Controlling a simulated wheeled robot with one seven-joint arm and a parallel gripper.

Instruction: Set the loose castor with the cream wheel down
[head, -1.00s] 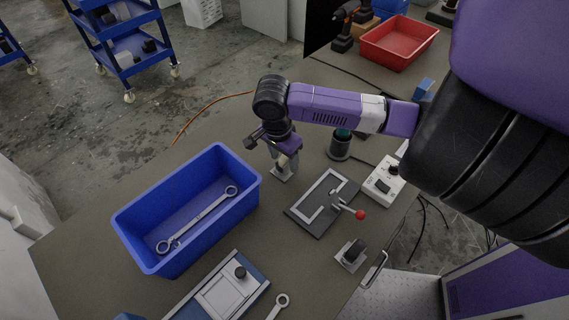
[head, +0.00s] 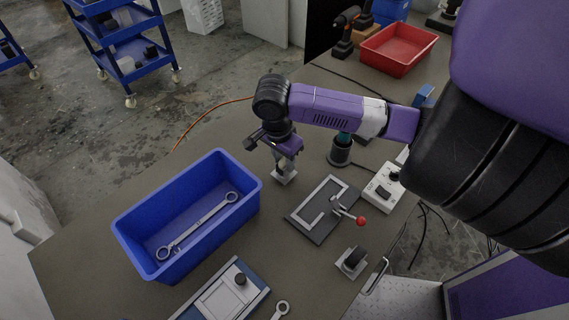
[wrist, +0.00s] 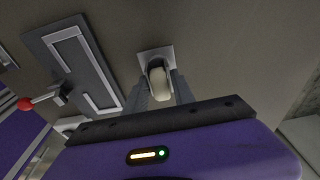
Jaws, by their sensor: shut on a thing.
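The castor with the cream wheel (wrist: 160,82) is between the two fingers of my gripper (wrist: 161,92) in the wrist view. Its square light-grey plate (wrist: 155,54) is below the wheel, flat side towards the table. In the head view my gripper (head: 285,164) points down, shut on the castor, with the plate (head: 284,178) at or just above the brown tabletop; I cannot tell whether it touches. The fingers mostly hide the wheel in the head view. Another castor with a black wheel (head: 353,261) stands plate-down near the table's right edge.
A blue bin (head: 128,240) holding a long wrench (head: 196,228) is to the left. A dark fixture (head: 313,229) with a red-knobbed clamp (head: 360,220) is to the right. A control box (head: 384,188) and a dark green-topped cylinder (head: 340,152) stand behind it. Bare tabletop surrounds the plate.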

